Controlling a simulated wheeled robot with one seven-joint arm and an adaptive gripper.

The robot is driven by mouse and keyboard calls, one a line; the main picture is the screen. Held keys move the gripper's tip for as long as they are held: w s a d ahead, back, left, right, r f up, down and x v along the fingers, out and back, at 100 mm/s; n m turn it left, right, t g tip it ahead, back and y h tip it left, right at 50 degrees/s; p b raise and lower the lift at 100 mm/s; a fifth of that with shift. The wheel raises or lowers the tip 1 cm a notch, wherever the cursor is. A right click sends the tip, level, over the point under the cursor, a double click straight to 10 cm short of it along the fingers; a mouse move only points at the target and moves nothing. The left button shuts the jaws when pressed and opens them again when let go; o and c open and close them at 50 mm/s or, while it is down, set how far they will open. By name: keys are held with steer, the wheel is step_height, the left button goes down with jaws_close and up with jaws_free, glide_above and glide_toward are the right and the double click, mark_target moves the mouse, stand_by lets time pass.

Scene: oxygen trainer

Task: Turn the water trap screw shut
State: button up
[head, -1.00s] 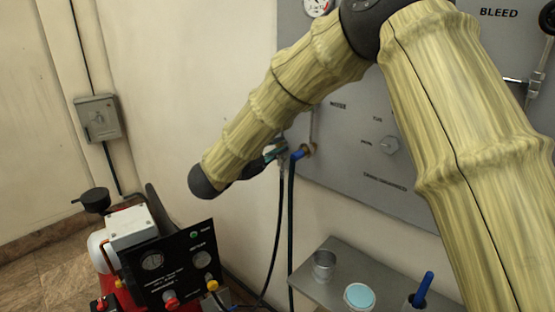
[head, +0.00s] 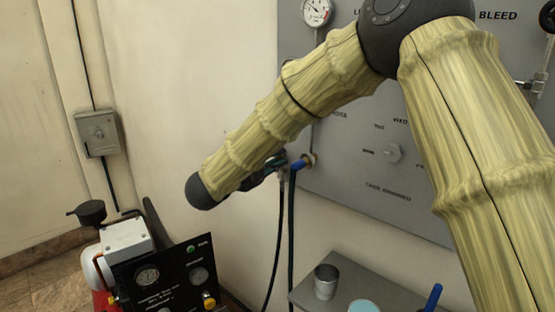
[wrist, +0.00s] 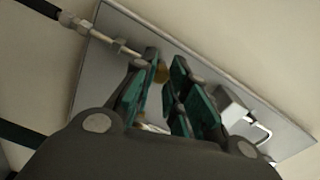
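My gripper (wrist: 167,62) shows its two green-padded fingers in the wrist view, parted with a narrow gap. A small round brass-coloured part (wrist: 163,73), perhaps the water trap screw, shows between them, close to the left finger. I cannot tell whether it is touched. In the head view my gripper (head: 272,172) is partly hidden by my wrist. It is beside a blue-handled valve (head: 298,165) with a brass fitting (head: 310,160) on the grey wall panel (head: 345,190). No label marks the water trap screw clearly.
In the wrist view a threaded fitting (wrist: 107,38) is at left and a pale block (wrist: 233,107) at right. In the head view dark hoses hang below the valve.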

steer(key=o, duration=0.4)
steer(key=shift+a, duration=0.15)
steer(key=shift+o, duration=0.2)
steer(key=v, duration=1.2)
